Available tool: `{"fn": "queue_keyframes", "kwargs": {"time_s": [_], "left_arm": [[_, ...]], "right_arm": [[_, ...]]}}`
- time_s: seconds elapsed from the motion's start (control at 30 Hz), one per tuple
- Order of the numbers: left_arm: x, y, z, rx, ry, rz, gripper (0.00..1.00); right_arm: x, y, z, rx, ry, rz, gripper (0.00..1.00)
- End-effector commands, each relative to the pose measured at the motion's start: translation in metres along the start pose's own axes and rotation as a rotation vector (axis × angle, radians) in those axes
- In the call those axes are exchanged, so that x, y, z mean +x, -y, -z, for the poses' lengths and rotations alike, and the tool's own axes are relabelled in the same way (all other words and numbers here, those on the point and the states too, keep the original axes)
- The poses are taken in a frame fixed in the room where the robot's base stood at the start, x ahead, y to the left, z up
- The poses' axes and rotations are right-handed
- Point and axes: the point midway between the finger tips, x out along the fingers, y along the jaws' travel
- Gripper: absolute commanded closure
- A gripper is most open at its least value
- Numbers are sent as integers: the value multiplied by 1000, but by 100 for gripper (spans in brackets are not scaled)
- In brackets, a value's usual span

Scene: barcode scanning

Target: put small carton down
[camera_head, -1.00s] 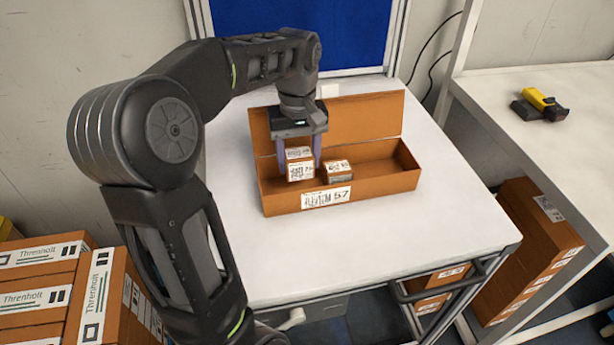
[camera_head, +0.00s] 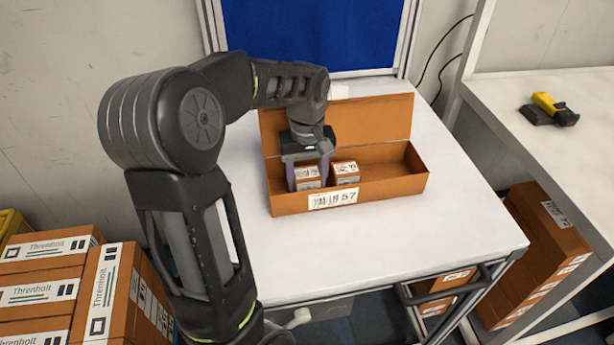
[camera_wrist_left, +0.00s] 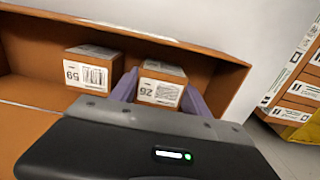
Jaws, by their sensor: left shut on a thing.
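My left gripper (camera_head: 308,178) reaches down into the left end of an open brown box (camera_head: 390,190) labelled 57. Its purple fingers are shut on a small carton (camera_head: 307,172) with a white label. In the left wrist view the held carton (camera_wrist_left: 160,88) sits between the fingers and its label reads 26. A second small carton (camera_head: 346,169) stands in the box just right of the held one. It shows in the left wrist view (camera_wrist_left: 92,70) with a label reading 59. Whether the held carton touches the box floor is hidden. My right gripper is not in view.
The box stands on a white table (camera_head: 350,255) with its lid flap (camera_head: 365,120) raised at the back. The box's right half is empty. A yellow and black scanner (camera_head: 552,108) lies on the right table. Brown cartons (camera_head: 50,270) are stacked at lower left.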

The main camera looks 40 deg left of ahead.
Motion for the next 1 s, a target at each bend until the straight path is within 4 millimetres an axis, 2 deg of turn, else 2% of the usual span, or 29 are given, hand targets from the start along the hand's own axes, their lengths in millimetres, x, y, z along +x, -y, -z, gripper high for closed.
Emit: {"fn": "queue_keyframes", "kwargs": {"time_s": [0.17, 0.2, 0.43, 0.83, 1.0], "left_arm": [[4, 0, 0, 0, 0, 0, 93], [3, 0, 0, 0, 0, 0, 43], [3, 0, 0, 0, 0, 0, 24], [-4, 0, 0, 0, -2, -2, 24], [-26, -1, 1, 0, -4, -4, 24]], "right_arm": [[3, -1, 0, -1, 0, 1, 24], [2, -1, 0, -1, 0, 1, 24], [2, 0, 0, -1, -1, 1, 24], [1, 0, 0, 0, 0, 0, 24], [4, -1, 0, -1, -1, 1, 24]]}}
